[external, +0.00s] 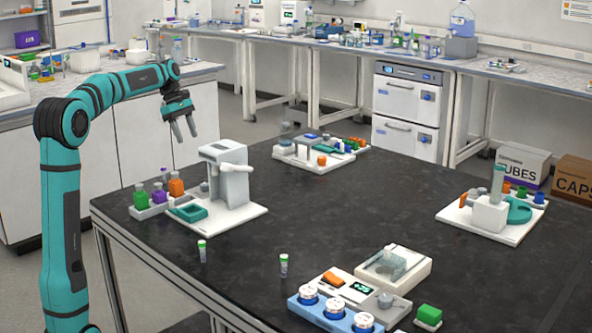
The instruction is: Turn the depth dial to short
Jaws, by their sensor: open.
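My gripper (185,137) is open and empty, with its fingers pointing down. It hangs in the air behind and to the left of a white upright device (236,187) with a side lever. The device stands on a white base plate (228,216) at the table's left side. A small grey knob (204,187) shows at the device's left side; I cannot tell whether it is the depth dial. No dial marking or setting is readable in this view.
Green, purple and orange-capped bottles (158,192) stand in a rack beside the device, near a teal square frame (188,212). Two small vials (202,250) stand at the table's front. Other stations are at the back, right and front; the black table's (350,205) middle is clear.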

